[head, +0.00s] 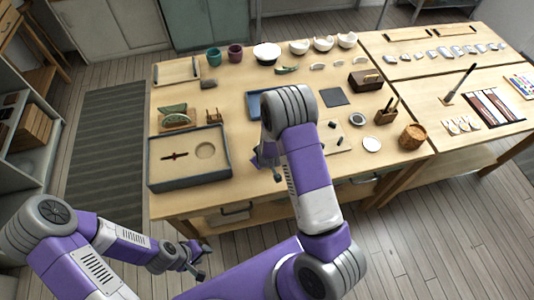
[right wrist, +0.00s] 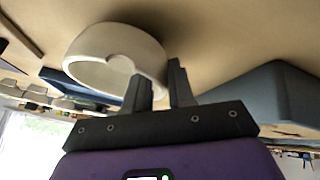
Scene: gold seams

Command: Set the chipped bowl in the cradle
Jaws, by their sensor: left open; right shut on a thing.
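The chipped bowl (right wrist: 88,47) is white, with a notch in its rim, and fills the upper left of the right wrist view. My right gripper (right wrist: 157,76) is shut on its wall, one finger on each side. In the head view my right arm hides the bowl and most of that gripper (head: 267,158), over the front of the table. A tray with a round hollow (head: 188,157) lies to its left, and a small brown stand (head: 213,116) behind that; I cannot tell which is the cradle. My left gripper (head: 198,263) is open and empty, low in front of the table.
White bowls (head: 299,47) and dark cups (head: 214,57) stand along the back of the table (head: 230,90). A blue tray (head: 257,103) is partly behind my right arm. A grey block-like thing (right wrist: 268,95) is right of the fingers. A wooden barrel (head: 412,136) stands near the right front.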

